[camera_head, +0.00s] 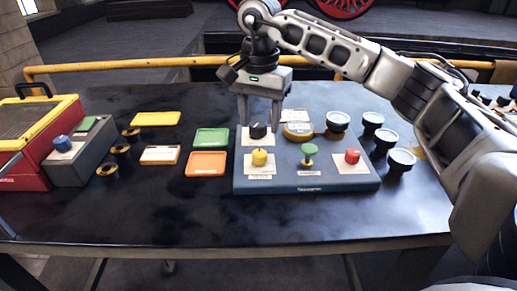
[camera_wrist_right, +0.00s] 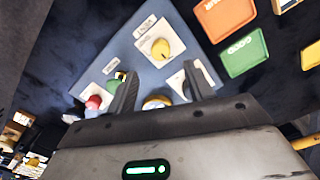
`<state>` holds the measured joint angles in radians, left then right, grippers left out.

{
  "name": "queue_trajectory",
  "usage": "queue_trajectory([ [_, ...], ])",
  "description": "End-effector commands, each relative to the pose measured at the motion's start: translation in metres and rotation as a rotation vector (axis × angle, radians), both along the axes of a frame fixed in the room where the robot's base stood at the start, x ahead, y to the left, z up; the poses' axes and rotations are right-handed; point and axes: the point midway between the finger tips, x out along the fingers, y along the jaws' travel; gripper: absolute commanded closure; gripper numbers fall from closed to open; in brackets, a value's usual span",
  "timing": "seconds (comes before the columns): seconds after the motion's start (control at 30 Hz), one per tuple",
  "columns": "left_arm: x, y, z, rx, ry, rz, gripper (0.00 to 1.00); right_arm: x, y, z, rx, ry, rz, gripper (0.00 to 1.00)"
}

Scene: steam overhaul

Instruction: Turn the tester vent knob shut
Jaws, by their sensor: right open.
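The blue tester panel (camera_head: 285,183) lies on the black bench. It carries a black knob (camera_head: 258,130) on a white plate at the back left, a yellow knob (camera_head: 259,157) in front of it, a green knob (camera_head: 309,150) and a red knob (camera_head: 352,156). My left gripper is out of view.
A brass seat (camera_head: 299,130) and several white-faced gauges (camera_head: 338,121) stand at the panel's back right and beyond. Green (camera_head: 211,137) and orange (camera_head: 206,164) trays lie left of the panel. A yellow rail (camera_head: 130,64) runs behind the bench. The front bench strip is clear.

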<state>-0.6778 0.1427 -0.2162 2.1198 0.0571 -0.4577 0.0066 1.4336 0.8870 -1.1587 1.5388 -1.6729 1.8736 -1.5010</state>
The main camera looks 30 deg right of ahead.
Motion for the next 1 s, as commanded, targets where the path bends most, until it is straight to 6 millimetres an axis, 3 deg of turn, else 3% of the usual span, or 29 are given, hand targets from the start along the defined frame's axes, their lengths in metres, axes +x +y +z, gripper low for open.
queue_trajectory([
  [0.2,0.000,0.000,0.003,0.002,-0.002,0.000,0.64,-0.001,0.000,-0.046,0.000,0.004,0.000,0.48],
  [0.4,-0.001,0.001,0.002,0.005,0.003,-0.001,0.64,0.000,0.000,-0.074,0.001,0.002,0.000,0.48],
  [0.83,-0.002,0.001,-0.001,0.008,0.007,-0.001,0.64,0.000,0.000,-0.084,0.001,0.000,0.000,0.48],
  [0.87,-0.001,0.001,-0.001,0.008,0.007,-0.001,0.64,0.000,0.000,-0.084,0.001,0.000,0.000,0.53],
  [1.0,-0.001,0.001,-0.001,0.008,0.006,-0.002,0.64,0.000,0.001,-0.084,0.001,0.000,0.000,0.92],
])
